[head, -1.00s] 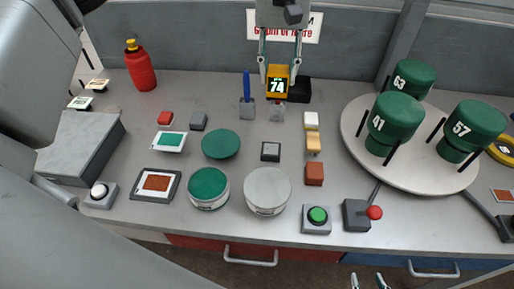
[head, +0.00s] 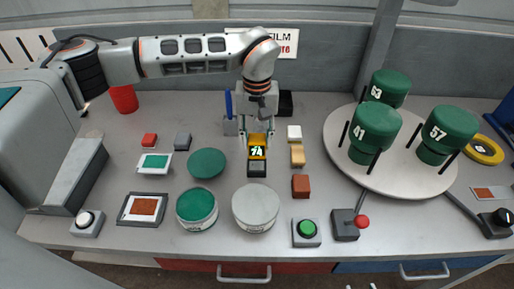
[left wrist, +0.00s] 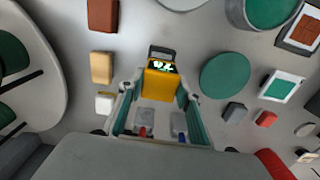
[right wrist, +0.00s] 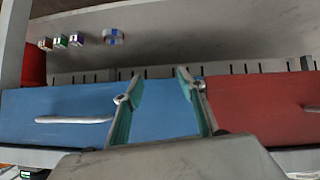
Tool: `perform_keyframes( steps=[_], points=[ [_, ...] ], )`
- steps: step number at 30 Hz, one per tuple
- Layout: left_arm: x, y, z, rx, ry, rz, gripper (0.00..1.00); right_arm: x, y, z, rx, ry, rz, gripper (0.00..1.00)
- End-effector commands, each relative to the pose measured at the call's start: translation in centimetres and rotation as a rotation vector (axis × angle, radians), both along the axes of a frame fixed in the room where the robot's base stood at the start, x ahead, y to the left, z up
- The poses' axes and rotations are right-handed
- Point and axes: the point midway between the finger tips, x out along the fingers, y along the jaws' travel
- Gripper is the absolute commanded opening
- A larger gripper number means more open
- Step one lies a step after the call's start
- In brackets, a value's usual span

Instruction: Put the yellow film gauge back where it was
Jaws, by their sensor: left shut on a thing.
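The yellow film gauge (head: 257,141) has a dark display with pale digits. My left gripper (head: 257,134) is shut on it, and its fingers also flank it in the left wrist view (left wrist: 161,92). The gauge (left wrist: 160,78) shows just behind a small dark block with a grey top (head: 257,168) and hides part of it. I cannot tell whether the gauge touches the table or the block. My right gripper (right wrist: 157,82) is open and empty, in front of blue and red drawers.
White, orange and brown blocks (head: 301,186) stand right of the gauge. A green disc (head: 207,163) lies left of it, and green and grey round tins (head: 255,208) stand in front. A black box (head: 286,102) is behind. A turntable (head: 390,179) carries green cylinders.

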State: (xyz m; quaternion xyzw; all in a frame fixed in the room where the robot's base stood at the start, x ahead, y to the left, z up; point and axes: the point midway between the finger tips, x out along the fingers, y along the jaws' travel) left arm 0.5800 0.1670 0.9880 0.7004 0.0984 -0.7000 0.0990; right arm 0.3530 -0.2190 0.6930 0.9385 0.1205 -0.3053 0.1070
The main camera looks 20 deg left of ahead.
Motion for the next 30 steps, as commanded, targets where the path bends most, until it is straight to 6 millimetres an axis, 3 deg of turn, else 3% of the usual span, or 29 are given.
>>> perform_keyframes(
  steps=[11,22,23,24,25,30],
  points=[
    [-0.1,0.0,-3.8,-0.001,0.002,0.000,0.17,-0.1,-0.3,0.4,-0.001,0.003,-0.010,0.40],
    [0.0,0.0,-4.3,0.001,0.000,0.000,0.17,-0.1,-0.5,0.1,0.000,0.006,-0.018,0.40],
    [0.0,0.0,-4.3,0.001,0.001,0.000,0.37,-0.1,-0.4,0.1,0.001,0.005,-0.018,0.40],
    [0.0,0.0,-4.3,0.001,0.001,0.000,0.47,-0.1,-0.4,0.1,0.001,0.006,-0.017,0.40],
    [0.0,0.0,-4.3,0.001,0.001,0.000,0.51,-0.1,-0.3,0.1,0.002,0.006,-0.016,0.40],
    [0.0,0.0,-4.3,0.001,0.001,0.000,0.51,-0.2,-0.1,0.2,0.003,0.006,-0.011,0.40]
  ],
)
